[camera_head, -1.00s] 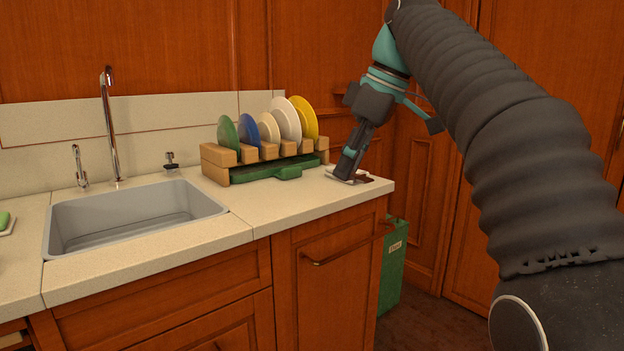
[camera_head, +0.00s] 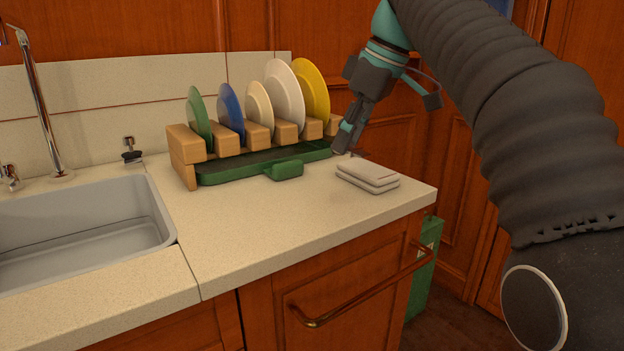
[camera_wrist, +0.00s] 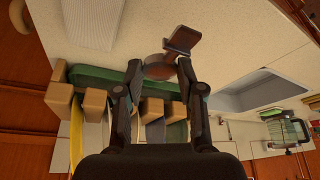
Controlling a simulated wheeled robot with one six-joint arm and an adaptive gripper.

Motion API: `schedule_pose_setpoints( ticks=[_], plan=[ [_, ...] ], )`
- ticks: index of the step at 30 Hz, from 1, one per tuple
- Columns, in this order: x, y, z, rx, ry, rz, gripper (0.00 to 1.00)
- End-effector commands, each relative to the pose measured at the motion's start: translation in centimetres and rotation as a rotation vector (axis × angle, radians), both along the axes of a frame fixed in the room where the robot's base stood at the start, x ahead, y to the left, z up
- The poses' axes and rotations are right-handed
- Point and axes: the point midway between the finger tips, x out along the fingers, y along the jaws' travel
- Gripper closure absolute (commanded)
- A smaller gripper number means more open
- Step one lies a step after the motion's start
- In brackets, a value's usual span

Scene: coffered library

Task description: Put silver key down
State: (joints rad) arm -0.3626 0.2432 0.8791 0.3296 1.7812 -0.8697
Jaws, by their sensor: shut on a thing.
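My gripper (camera_head: 346,140) is over the counter at the right end of the plate rack, behind the folded cloth. In the wrist view my gripper (camera_wrist: 158,72) is shut on the key (camera_wrist: 182,40), which has a round part between the fingertips and a flat squarish end beyond them. Its surface looks reddish brown here, perhaps reflecting the wood. In the head view only a thin dark sliver shows by the fingertips. I cannot tell if the key touches the counter (camera_head: 255,215).
A wooden rack (camera_head: 187,143) holds several coloured plates, with a green tray (camera_head: 285,170) beneath. A pale folded cloth (camera_head: 368,177) lies near the counter's right edge. The sink (camera_head: 80,235) is left. Bare counter lies between sink and cloth. A green bin (camera_head: 424,270) stands below right.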

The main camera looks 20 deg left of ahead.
Motion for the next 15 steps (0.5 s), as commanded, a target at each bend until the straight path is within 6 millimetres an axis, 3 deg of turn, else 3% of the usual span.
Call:
schedule_pose_setpoints(
  ticks=[9,15],
  plan=[
    [0.4,5.5,-3.5,-0.001,0.001,0.000,0.96],
    [0.5,6.6,-4.3,-0.001,0.001,-0.002,0.96]
  ],
)
